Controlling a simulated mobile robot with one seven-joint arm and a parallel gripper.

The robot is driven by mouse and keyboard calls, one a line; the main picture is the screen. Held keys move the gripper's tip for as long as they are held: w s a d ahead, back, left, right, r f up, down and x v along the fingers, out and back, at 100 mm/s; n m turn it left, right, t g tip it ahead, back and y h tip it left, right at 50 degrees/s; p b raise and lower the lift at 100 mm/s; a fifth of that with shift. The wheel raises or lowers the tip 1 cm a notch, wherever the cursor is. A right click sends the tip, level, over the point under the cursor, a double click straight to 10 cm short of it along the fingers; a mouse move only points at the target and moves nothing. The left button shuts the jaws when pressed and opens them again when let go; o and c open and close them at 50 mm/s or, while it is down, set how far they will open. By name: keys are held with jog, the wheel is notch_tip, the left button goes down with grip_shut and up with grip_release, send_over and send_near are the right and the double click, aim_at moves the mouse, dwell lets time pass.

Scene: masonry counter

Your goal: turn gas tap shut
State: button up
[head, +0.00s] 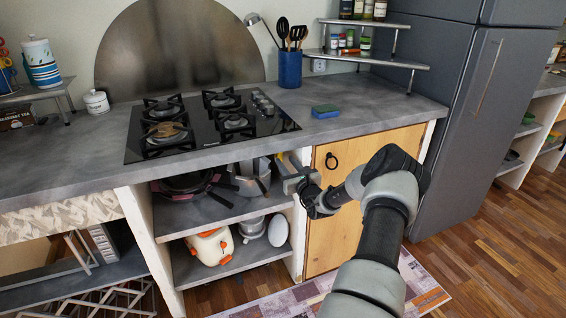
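A small yellow piece (280,157), which may be the gas tap's handle, shows just under the counter's front edge at the right end of the open shelf bay. Most of it is hidden behind my gripper, so I cannot tell which way it is turned. My gripper (285,168) reaches in from the right, with its fingers at this yellow piece. I cannot tell whether the fingers touch it or how far apart they are. The gas hob (211,121) lies in the counter above, with knobs along its right side.
Pans (185,184) and pots stand on the shelves left of my gripper. A wooden cupboard door (335,225) with a dark ring handle is close to my arm. A grey fridge (462,110) stands at the right. A blue-green sponge (325,111) lies on the grey counter.

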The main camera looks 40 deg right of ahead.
aim_at(281, 156)
jog(key=shift+b+x, duration=0.3)
jog(key=shift+x, duration=1.6)
grip_shut()
